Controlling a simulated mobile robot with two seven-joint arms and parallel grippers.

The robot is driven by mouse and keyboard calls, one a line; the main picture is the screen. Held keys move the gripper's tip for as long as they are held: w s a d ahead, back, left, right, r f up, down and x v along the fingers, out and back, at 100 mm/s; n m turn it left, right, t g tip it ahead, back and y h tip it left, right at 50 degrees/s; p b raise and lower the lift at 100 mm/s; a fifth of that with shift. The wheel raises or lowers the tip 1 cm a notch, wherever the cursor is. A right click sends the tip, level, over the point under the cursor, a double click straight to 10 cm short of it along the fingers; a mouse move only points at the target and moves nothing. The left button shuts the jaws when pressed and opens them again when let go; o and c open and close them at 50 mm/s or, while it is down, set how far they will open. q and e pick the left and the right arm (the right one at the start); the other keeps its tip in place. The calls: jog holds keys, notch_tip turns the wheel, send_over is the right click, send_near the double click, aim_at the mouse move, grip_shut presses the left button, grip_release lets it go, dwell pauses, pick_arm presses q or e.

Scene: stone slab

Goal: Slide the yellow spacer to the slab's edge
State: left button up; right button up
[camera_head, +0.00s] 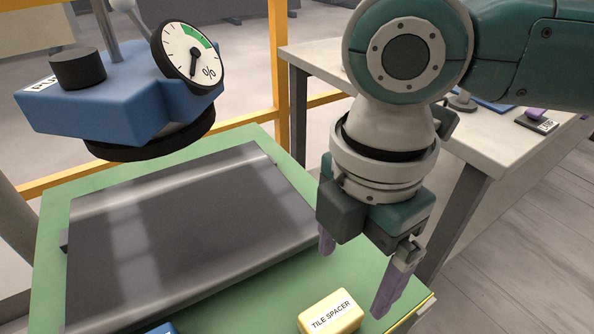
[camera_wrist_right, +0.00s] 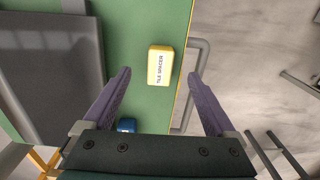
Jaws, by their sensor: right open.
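The yellow spacer (camera_head: 330,312), a small block labelled "TILE SPACER", lies on the green tabletop (camera_head: 284,294) near the front of the head view. In the right wrist view the spacer (camera_wrist_right: 160,66) lies close to the tabletop's right edge, apart from the slab. The dark grey slab (camera_head: 180,235) lies on the green top to the left; part of it shows in the wrist view (camera_wrist_right: 50,65). My right gripper (camera_head: 357,272) is open and empty above the tabletop's right side. In its wrist view the spacer shows between the fingers (camera_wrist_right: 160,76). My left gripper is out of view.
A blue device with a dial (camera_head: 130,90) and a black round base overhangs the slab's far left. A small blue object (camera_wrist_right: 126,125) lies on the green top. Yellow posts (camera_head: 278,60) and a pale bench (camera_head: 470,150) stand behind. Grey floor lies beyond the right edge.

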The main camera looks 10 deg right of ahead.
aim_at(345, 306)
notch_tip(345, 306, down, 8)
jog(key=shift+s+f+b, duration=0.15)
jog(key=shift+b, duration=0.95)
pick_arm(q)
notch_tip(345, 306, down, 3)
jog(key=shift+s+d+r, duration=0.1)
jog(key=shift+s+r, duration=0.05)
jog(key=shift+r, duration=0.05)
pick_arm(e)
jog(key=shift+f, duration=0.35)
